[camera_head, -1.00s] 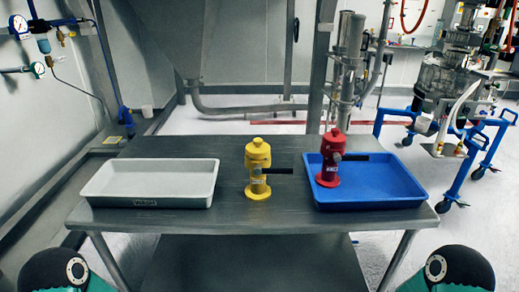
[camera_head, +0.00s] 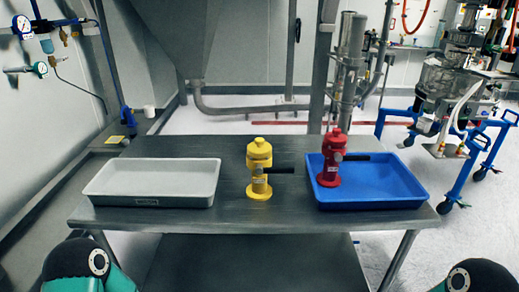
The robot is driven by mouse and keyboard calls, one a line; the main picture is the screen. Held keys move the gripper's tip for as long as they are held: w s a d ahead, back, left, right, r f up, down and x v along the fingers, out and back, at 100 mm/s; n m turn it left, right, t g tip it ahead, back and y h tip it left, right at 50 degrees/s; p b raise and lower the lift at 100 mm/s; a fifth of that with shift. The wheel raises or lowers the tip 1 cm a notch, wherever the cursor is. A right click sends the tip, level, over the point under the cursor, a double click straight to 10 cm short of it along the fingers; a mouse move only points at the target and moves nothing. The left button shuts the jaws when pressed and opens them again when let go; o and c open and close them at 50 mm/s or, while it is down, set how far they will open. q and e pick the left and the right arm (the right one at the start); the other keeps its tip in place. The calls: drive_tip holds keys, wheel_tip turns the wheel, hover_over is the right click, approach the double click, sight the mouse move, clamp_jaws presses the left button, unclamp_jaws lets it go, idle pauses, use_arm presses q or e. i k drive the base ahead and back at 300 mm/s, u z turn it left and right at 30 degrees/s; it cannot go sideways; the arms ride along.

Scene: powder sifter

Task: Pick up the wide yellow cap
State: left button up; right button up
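A yellow hydrant-shaped object (camera_head: 259,172) stands upright on the metal table, between the two trays. Its wide, domed yellow cap (camera_head: 259,148) sits on top, and a dark handle sticks out to its right. A red object of the same shape (camera_head: 331,158) stands in the left part of the blue tray, also with a dark handle. Only the rounded upper links of my two arms show, at the bottom left and bottom right corners. Both of my grippers are outside the picture.
A white-grey tray (camera_head: 180,202) stands empty on the left of the table (camera_head: 240,214). The blue tray (camera_head: 390,190) is on the right. The table is bare around the yellow object. A blue-framed cart (camera_head: 462,180) stands beyond the table on the right.

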sight(258, 148)
drive_tip(key=u, duration=0.1)
drive_tip(key=k, duration=0.75)
drive_tip(key=u, duration=0.7)
drive_tip(key=i, duration=1)
drive_tip(key=z, duration=0.05)
